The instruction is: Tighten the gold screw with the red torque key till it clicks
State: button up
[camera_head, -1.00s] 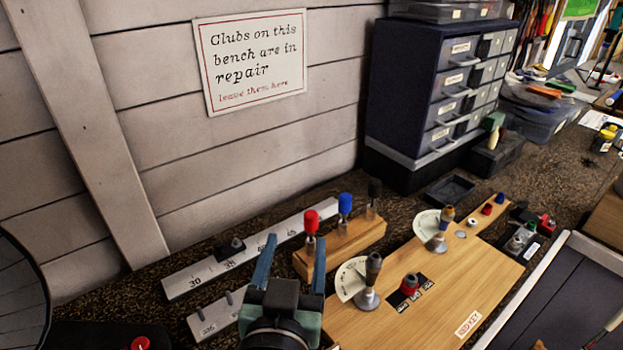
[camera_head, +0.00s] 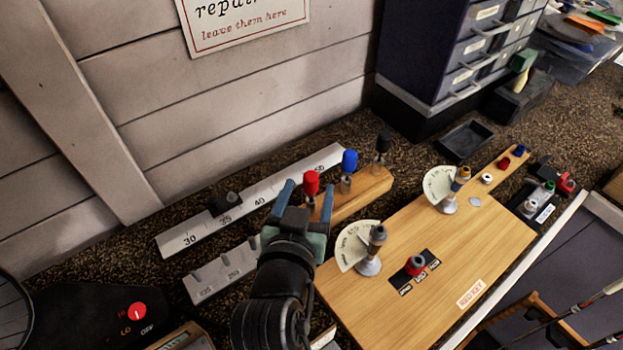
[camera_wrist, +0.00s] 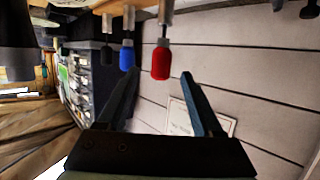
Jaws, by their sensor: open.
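The red torque key (camera_head: 311,183) stands upright in a wooden block (camera_head: 353,203), its handle on top. My gripper (camera_head: 308,187) is open, with its two blue-grey fingers on either side of the red handle in the head view. In the wrist view the red key (camera_wrist: 161,64) lies in line with the gap between the fingertips (camera_wrist: 161,73); I cannot tell whether it is between them or just beyond. A gold-ringed screw (camera_head: 463,174) tops a post with a dial on the wooden board (camera_head: 400,303). A grey-topped post (camera_head: 377,235) with another dial stands nearer.
A blue key (camera_head: 349,162) and a black key (camera_head: 383,143) stand beside the red one. A red-topped piece (camera_head: 415,265) sits on the board. A steel ruler (camera_head: 176,243) lies along the wall, with a notched grey bar (camera_head: 215,284) in front.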

aim_at(309, 184)
jog(key=shift+p+x, duration=0.45)
jog(key=shift+x, duration=1.7)
jog(key=shift+r, duration=0.1)
grip_shut()
